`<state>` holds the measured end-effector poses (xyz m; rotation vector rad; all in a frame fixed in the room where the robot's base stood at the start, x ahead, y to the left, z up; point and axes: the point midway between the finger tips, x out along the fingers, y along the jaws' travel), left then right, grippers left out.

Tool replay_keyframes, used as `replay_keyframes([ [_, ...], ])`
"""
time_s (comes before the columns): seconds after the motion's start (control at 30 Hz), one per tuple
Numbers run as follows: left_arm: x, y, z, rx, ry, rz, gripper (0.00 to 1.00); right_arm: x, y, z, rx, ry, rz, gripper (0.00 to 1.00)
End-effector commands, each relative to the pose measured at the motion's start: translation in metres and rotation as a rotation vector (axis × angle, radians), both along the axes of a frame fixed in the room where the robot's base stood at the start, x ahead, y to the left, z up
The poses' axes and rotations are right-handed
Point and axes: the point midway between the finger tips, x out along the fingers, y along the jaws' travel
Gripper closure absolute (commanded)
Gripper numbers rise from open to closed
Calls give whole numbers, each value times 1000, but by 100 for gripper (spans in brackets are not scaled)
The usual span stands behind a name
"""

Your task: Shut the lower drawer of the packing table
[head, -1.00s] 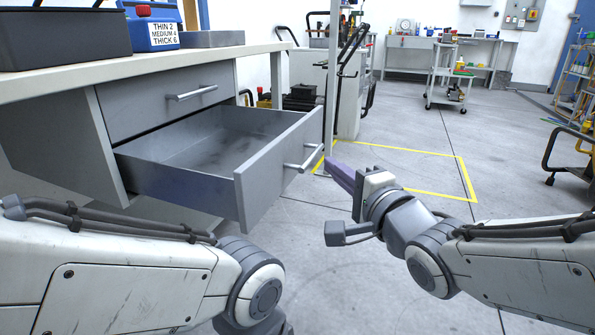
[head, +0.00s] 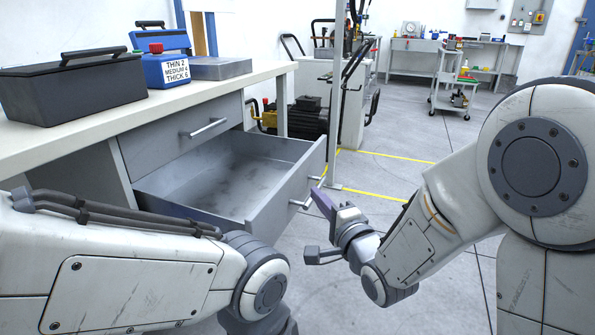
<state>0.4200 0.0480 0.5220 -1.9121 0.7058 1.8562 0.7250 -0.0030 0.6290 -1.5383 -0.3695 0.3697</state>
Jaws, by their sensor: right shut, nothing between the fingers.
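The lower drawer (head: 277,208) of the packing table (head: 120,138) is pulled far out, and its grey inside looks empty. Its bar handle (head: 301,203) is on the front panel, facing right. My right gripper (head: 322,202) is shut and empty, its purple fingers pointing at the drawer front close beside the handle. I cannot tell whether they touch it. The upper drawer (head: 180,140) is shut. My left arm crosses the bottom left, in front of part of the lower drawer; its gripper is out of view.
A post (head: 336,120) and dark machinery (head: 301,118) stand behind the drawer.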

Motion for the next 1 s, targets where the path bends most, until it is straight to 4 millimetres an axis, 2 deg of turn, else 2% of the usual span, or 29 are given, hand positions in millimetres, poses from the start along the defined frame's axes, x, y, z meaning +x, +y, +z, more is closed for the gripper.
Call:
replay_keyframes([
  [0.03, 0, 0, 16, 0, 0, 0, 50, 3, 2, 5, -3, 6, 1, 100],
  [0.17, 0, 0, 11, 0, 0, 0, 50, 27, 15, 0, -1, -3, 1, 100],
  [0.3, 0, 0, 13, 1, 1, 0, 50, 32, 37, 0, 0, 0, 5, 100],
  [0.43, 0, 0, 14, 1, 1, 0, 50, 35, 47, 0, -1, 0, 2, 100],
  [1.0, 0, 0, 14, 0, 0, 0, 50, 39, 49, -1, -1, 0, -8, 100],
])
